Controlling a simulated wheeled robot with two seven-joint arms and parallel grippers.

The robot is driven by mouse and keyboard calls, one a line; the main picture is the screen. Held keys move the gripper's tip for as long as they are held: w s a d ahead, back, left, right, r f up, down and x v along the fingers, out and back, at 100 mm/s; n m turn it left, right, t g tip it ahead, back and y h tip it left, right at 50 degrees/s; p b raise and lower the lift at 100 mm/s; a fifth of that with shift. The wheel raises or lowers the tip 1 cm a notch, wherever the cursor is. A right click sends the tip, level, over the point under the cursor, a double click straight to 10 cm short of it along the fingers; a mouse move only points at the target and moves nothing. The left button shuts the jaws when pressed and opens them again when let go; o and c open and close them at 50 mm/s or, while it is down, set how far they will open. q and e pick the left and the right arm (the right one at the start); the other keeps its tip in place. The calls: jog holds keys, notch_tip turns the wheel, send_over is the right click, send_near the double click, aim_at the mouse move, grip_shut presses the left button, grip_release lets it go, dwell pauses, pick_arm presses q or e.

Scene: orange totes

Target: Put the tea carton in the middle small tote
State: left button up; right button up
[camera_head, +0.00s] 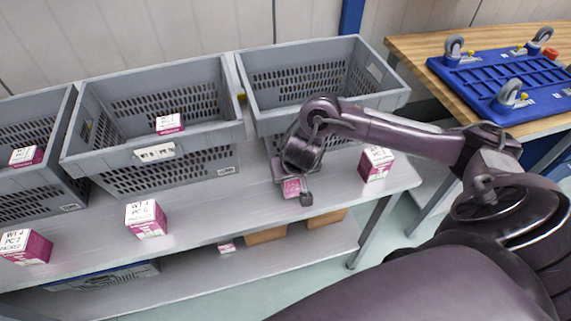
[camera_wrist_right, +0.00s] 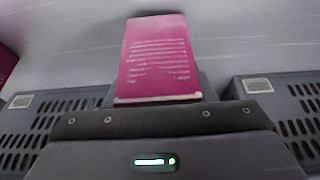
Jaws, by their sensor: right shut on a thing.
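My right gripper (camera_head: 293,191) is shut on a magenta tea carton (camera_head: 291,187), in front of the right grey tote. In the right wrist view the carton (camera_wrist_right: 157,58) shows a magenta face with pale lines of print; the dark gripper body (camera_wrist_right: 155,125) is below it. Whether the carton touches the table cannot be told. The middle grey tote (camera_head: 200,137) stands left of my gripper, with a white label on its front and a white-and-magenta carton (camera_head: 169,123) inside. My left gripper is not in view.
The right grey tote (camera_head: 330,47) looks empty. The left grey tote (camera_head: 62,100) holds a similar carton (camera_head: 25,156). More cartons stand along the table's front (camera_head: 146,219), (camera_head: 25,247), and one carton (camera_head: 375,163) is right of my gripper. A blue dolly (camera_head: 510,85) lies on a wooden table.

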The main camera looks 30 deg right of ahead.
jog(key=w, duration=0.2)
jog(key=w+d, duration=0.1)
jog(key=w, duration=0.1)
jog(key=shift+w+d, duration=0.1)
jog(key=shift+w, duration=0.1)
jog(key=shift+f, duration=0.75)
jog(key=shift+s, duration=0.15)
jog(key=shift+f, duration=0.15)
jog(key=o, duration=1.1)
